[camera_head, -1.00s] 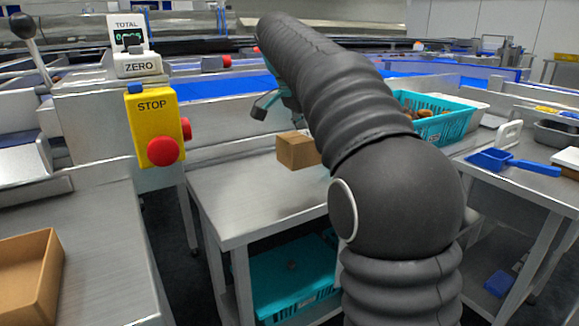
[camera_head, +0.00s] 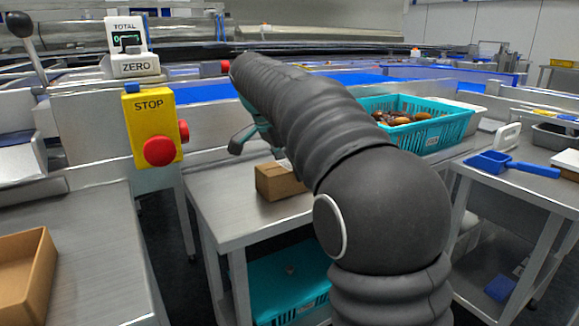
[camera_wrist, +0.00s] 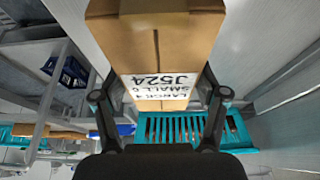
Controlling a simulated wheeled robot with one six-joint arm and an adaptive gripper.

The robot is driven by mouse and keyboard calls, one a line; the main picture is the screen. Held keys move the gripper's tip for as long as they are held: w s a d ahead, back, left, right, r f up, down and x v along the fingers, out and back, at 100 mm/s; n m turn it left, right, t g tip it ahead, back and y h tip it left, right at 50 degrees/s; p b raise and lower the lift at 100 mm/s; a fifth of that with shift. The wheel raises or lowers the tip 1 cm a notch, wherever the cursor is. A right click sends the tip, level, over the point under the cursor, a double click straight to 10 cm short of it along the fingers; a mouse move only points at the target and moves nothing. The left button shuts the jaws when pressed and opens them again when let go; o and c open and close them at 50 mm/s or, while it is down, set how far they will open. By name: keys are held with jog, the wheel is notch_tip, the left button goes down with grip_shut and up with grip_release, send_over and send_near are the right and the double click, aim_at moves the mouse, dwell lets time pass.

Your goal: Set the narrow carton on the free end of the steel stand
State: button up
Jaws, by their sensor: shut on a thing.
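The narrow carton (camera_head: 280,183), plain brown cardboard, shows over the steel stand (camera_head: 222,203) in the head view. In the wrist view the carton (camera_wrist: 150,45) fills the upper middle, with a white label reading J524. My gripper (camera_wrist: 160,98) is shut on it, with one black finger at each side. In the head view my arm hides most of the gripper. The carton's lower edge looks close to the stand's bare left part; I cannot tell whether it touches.
A teal crate of dates (camera_head: 440,128) stands behind my arm at the right. Another teal crate (camera_head: 285,280) is on the shelf below. A yellow stop box (camera_head: 150,115) is at the left. An open brown box (camera_head: 28,270) lies on the left table.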

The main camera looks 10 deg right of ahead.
jog(key=shift+f, duration=0.1)
jog(key=o, duration=1.5)
jog(key=shift+o, duration=0.2)
jog(key=p+v, duration=0.3)
jog(key=v, duration=0.9)
